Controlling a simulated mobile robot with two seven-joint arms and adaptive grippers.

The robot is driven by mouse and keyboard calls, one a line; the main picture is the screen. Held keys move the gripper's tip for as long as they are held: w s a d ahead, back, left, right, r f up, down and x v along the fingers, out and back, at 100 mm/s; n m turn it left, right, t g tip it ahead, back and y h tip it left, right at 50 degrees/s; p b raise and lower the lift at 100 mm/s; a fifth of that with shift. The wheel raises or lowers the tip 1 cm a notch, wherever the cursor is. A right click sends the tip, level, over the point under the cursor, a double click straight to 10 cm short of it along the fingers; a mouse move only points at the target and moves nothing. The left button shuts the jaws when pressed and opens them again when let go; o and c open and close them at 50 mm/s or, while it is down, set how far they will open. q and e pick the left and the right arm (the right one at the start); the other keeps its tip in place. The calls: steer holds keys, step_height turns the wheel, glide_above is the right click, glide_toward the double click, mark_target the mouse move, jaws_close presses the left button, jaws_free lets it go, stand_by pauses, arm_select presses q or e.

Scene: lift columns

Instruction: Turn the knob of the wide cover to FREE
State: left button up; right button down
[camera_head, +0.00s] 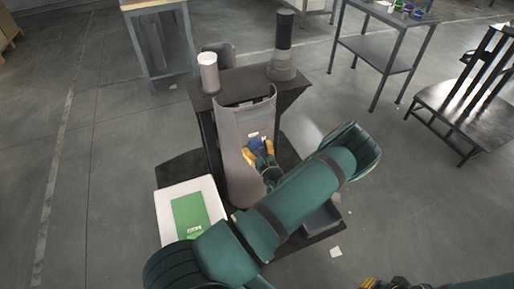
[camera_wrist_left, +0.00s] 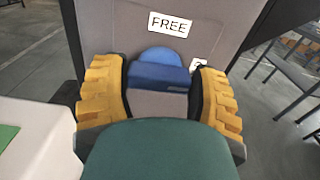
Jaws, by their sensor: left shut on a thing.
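The wide cover (camera_head: 232,125) is a tall grey curved panel on the front of a dark stand. Its blue knob (camera_head: 256,145) also shows in the left wrist view (camera_wrist_left: 160,70), below a white FREE label (camera_wrist_left: 169,24). My left gripper (camera_head: 261,160) is shut on the knob, with one yellow finger on each side of it in the left wrist view. A second small label (camera_wrist_left: 198,65) is partly hidden by the right finger. The lower knob is hidden by my green gripper body. My right gripper (camera_head: 386,284) is barely in view at the bottom edge.
A white-topped cylinder (camera_head: 208,72) and a dark cylinder (camera_head: 282,62) stand on the dark stand. A white box with a green top (camera_head: 192,213) is left of the cover.

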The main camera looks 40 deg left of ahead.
arm_select(q)
steer(key=n+p, duration=0.1)
steer(key=n, duration=0.2)
steer(key=shift+s+n, duration=0.1)
steer(key=shift+n, duration=0.3)
steer(key=n+p, duration=0.1)
steer(key=n, duration=0.3)
steer(key=shift+a+f+n, duration=0.1)
steer(key=shift+n, duration=0.2)
steer(key=n, duration=0.4)
steer(key=shift+s+f+n+p, duration=0.1)
steer(key=shift+n+p, duration=0.2)
steer(key=shift+f+n, duration=0.1)
steer(key=shift+n, duration=2.1)
steer(key=o, duration=1.2)
steer(key=v, duration=1.2)
